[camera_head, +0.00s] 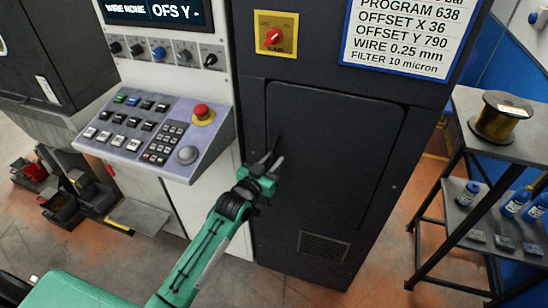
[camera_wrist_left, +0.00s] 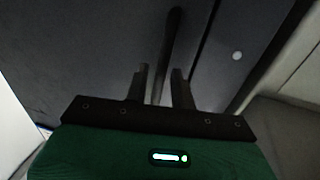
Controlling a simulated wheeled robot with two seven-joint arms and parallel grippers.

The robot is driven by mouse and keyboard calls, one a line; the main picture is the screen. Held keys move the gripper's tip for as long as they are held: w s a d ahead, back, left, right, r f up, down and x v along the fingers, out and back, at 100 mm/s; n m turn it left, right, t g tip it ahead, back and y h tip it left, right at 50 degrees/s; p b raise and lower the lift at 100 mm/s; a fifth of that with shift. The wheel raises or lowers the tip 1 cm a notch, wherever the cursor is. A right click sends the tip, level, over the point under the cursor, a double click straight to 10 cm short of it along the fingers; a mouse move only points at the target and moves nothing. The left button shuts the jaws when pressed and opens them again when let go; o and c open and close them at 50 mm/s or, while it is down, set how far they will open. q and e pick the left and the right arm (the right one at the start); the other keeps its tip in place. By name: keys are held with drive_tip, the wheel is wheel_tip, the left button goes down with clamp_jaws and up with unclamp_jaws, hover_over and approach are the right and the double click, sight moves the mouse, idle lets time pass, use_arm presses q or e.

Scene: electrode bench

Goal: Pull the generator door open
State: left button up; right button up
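The generator door (camera_head: 340,150) is a dark panel in the tall dark cabinet and looks shut in the head view. Its slim dark upright handle (camera_head: 277,144) is near the door's left edge. My left gripper (camera_head: 274,159) is at the handle, fingers pointing at the door. In the left wrist view the handle (camera_wrist_left: 173,35) runs down between the two fingers of the left gripper (camera_wrist_left: 160,70). The fingers are apart, and a gap seems to show beside the bar. The handle's lower end is hard to make out. My right gripper is in neither view.
A control panel (camera_head: 155,132) with a red stop button (camera_head: 202,113) juts out left of the door. A red rotary switch (camera_head: 275,35) is above it. At right stands a shelf table (camera_head: 490,145) with a wire spool (camera_head: 500,118) and blue bottles. Floor before the door is clear.

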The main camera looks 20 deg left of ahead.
use_arm(q)
drive_tip(key=shift+w+d, duration=0.15)
drive_tip(key=shift+w, duration=0.35)
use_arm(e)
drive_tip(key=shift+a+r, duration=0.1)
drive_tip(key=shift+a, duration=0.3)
use_arm(q)
clamp_jaws()
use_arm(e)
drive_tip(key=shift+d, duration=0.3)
use_arm(q)
drive_tip(key=shift+s, duration=0.1)
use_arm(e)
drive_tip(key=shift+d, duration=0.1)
